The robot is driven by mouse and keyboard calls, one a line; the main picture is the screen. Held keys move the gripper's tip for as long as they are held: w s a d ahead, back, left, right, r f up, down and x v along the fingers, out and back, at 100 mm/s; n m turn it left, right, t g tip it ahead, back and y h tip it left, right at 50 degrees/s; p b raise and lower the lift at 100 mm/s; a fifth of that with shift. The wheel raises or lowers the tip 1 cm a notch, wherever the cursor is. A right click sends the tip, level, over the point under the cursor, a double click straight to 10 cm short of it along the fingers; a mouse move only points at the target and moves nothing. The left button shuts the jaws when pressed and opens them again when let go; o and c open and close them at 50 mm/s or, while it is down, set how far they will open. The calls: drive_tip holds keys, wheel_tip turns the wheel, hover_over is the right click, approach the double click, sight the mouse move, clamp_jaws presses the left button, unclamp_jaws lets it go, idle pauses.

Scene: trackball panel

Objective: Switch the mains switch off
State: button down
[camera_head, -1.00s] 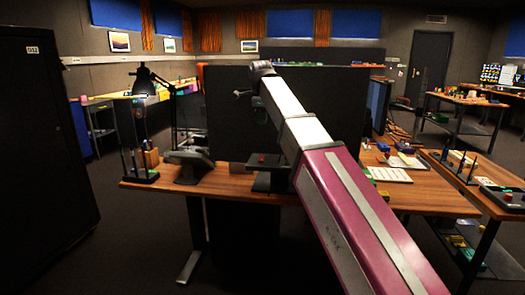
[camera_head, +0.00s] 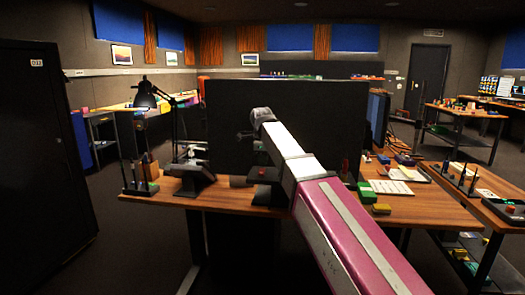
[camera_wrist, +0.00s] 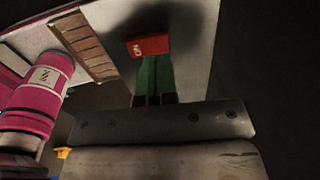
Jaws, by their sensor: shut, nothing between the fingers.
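In the wrist view a red block lettered "ON" (camera_wrist: 148,46), which looks like the mains switch, stands out against a pale surface. My gripper (camera_wrist: 154,62) shows as two green fingers side by side, shut and empty, with their tips at the lower edge of the red block. I cannot tell whether they touch it. In the head view my arm reaches over the wooden desk (camera_head: 230,194) to the front of a large dark screen (camera_head: 225,110). The fingers are too small and dark to make out there, and the red "ON" block cannot be picked out.
A black box with a red button (camera_head: 262,172) and a dark angled stand (camera_head: 190,178) are on the desk. A black lamp (camera_head: 146,95) is at the left. A dark cabinet stands far left.

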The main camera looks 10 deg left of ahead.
sight(262, 174)
drive_tip(key=shift+w+f, duration=0.2)
drive_tip(key=shift+f, duration=0.95)
drive_tip(key=shift+f, duration=0.25)
drive_tip(key=shift+s+r, duration=0.25)
drive_tip(key=shift+s, duration=0.55)
drive_tip(key=shift+r, duration=0.1)
wheel_tip(262, 174, up, 10)
drive_tip(key=s, duration=0.1)
drive_tip(key=shift+s+r, duration=0.2)
drive_tip(key=shift+r, duration=0.05)
